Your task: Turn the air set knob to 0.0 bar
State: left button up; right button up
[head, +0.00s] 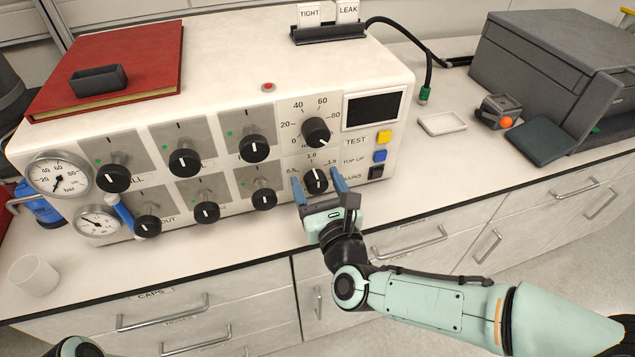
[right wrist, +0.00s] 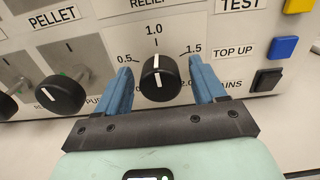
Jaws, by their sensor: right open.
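The black air set knob (head: 316,181) sits low on the right of the white panel, below the larger 0–80 knob. It also shows in the right wrist view (right wrist: 160,79). Its white line stands nearly upright, near the 1.0 mark. The 0.5, 1.0 and 1.5 marks show; 2.0 is partly covered, and 0.0 cannot be seen. My right gripper (head: 320,185) is open, with one blue finger on each side of the knob. In the right wrist view (right wrist: 161,85) a gap shows beside the knob. My left gripper is out of view.
Yellow (head: 384,137), blue (head: 380,156) and black (head: 376,172) buttons lie close to the right finger. Several valve knobs and two gauges fill the panel's left. The counter (head: 440,165) right of the panel is mostly clear, with a small white tray (head: 442,123).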

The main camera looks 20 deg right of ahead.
jog(key=c, duration=1)
jog(key=shift+c, duration=0.2)
